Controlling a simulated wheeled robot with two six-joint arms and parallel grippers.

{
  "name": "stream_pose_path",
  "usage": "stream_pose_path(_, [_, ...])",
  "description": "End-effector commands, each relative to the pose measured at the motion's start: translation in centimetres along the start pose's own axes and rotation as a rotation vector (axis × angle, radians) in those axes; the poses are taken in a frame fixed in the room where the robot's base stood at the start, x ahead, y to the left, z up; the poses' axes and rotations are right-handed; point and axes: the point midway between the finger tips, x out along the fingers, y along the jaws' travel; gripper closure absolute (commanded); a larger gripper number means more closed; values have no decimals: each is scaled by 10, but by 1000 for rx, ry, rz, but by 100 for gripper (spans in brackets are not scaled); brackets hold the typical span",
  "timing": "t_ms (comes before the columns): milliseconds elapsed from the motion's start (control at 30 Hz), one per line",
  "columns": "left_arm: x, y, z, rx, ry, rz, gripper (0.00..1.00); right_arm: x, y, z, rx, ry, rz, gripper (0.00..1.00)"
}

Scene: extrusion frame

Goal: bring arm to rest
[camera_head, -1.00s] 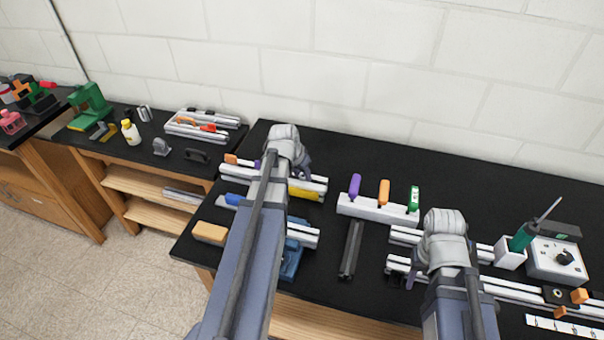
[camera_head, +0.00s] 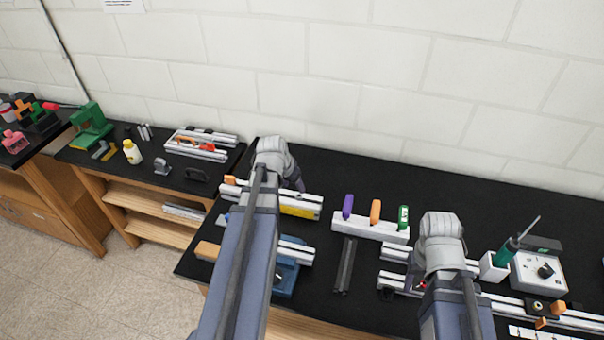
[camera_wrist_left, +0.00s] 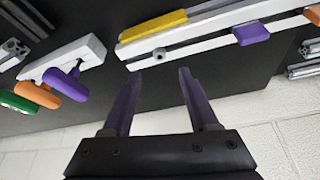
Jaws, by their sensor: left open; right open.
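My left gripper (camera_head: 298,184) is over the back left of the black bench, beyond its forearm. In the left wrist view, its two purple fingers (camera_wrist_left: 160,82) are apart with nothing between them. A silver extrusion rail with a yellow block (camera_head: 300,210) lies beside it; the yellow block also shows in the left wrist view (camera_wrist_left: 153,24). My right arm reaches over the rails at the right. My right gripper (camera_head: 414,284) is mostly hidden by its own wrist; it is open, and I cannot see clearly what lies between its fingers.
A white rack (camera_head: 368,228) holds purple, orange and green handles between the arms. A dark extrusion bar (camera_head: 344,266) lies before it. A white holder (camera_head: 492,267) with a green screwdriver (camera_head: 508,252) and a white control box (camera_head: 540,271) stand at right. The bench's back middle is clear.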

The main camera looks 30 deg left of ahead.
Motion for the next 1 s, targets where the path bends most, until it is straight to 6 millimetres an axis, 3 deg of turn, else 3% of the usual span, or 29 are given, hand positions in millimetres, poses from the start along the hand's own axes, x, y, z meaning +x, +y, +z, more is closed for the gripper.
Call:
stream_pose_path(167, [1,0,0,0,0,0,40,1,0,0,0,0,0,50])
stream_pose_path(267, [3,10,1,9,-10,7,40,3,0,0,0,0,0,50])
stream_pose_path(367, [10,41,5,37,-45,24,40,8,-1,0,0,0,0,50])
stream_pose_path(567, [22,139,30,125,-172,57,40,20,-2,-1,0,0,0,50])
stream_pose_path(800, [22,240,80,233,-321,37,40,35,-3,-2,0,0,0,50])
stream_pose_path(1000, [15,290,118,297,-402,-10,40,43,-4,-2,0,0,0,50])
